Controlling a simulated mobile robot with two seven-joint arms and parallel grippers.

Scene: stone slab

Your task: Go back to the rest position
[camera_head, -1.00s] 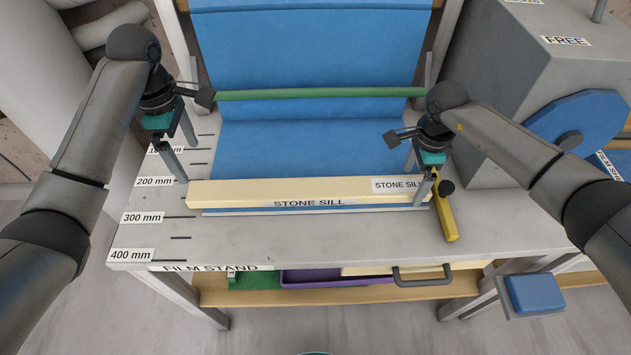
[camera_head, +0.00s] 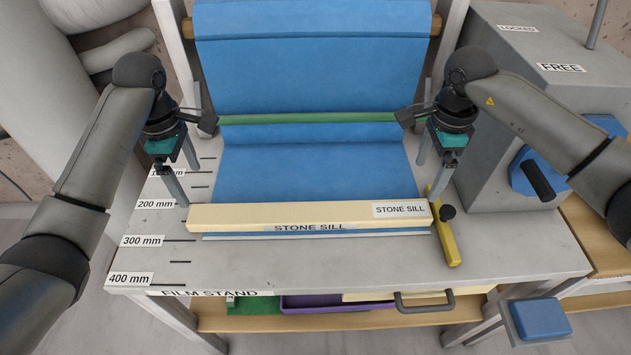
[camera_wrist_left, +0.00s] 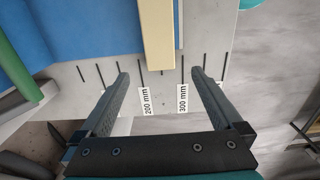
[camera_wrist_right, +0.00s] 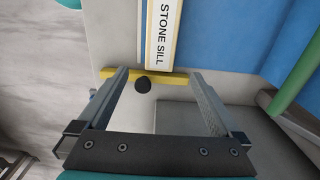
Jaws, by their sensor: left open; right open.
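The cream stone sill (camera_head: 300,215) lies across the stand top, with a thin blue layer showing along its front edge. My left gripper (camera_head: 189,184) is open and empty by the sill's left end; the left wrist view shows the sill's end (camera_wrist_left: 157,40) ahead of the parted fingers. My right gripper (camera_head: 429,178) is open and empty, behind the sill's right end. The right wrist view shows the sill's labelled end (camera_wrist_right: 158,35) and the yellow bar (camera_wrist_right: 150,77) beyond the fingers. I cannot tell the fingertips' exact height above the stand.
Blue sheet (camera_head: 315,170) hangs at the back and spreads onto the stand (camera_head: 360,258), crossed by a green bar (camera_head: 310,118). The yellow bar (camera_head: 446,235) with a black knob lies beside the sill's right end. A grey machine (camera_head: 490,120) stands right. The stand's front strip is clear.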

